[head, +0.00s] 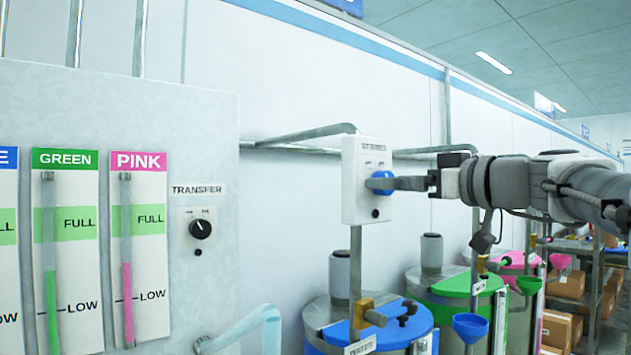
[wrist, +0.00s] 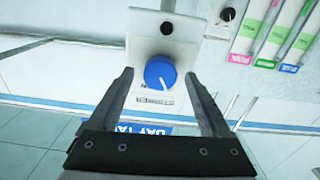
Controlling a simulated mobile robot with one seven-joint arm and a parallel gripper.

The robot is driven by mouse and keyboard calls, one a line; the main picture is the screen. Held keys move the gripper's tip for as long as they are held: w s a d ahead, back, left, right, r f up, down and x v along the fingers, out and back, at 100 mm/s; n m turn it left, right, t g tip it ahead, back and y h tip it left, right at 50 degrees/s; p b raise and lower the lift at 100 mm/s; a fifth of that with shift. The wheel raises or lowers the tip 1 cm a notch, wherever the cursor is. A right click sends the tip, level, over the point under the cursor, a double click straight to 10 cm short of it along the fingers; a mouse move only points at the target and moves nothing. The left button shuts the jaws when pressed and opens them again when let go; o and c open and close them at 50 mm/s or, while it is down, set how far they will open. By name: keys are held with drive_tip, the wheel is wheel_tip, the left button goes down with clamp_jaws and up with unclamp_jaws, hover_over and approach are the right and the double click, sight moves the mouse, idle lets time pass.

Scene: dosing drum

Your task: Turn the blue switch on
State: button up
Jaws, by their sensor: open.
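The blue switch (head: 381,183) is a round knob on a white wall box (head: 361,212). In the wrist view the blue switch (wrist: 160,73) faces the camera with a white pointer line on it, and a black round hole sits above it on the box. My gripper (head: 392,183) is at the knob in the head view. In the wrist view my gripper (wrist: 159,75) is open, one finger on each side of the knob, with visible gaps. The fingertips overlap the knob's edge in the head view; I cannot tell whether they touch it.
A panel with coloured level gauges and a black TRANSFER knob (head: 200,229) stands at the left. Below are a blue drum (head: 378,332), a green drum (head: 463,283) and a pink drum (head: 517,262). A pipe (head: 356,262) runs down from the switch box.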

drive_tip(key=shift+w+a, duration=0.35)
drive_tip(key=shift+w, duration=0.1)
clamp_jaws()
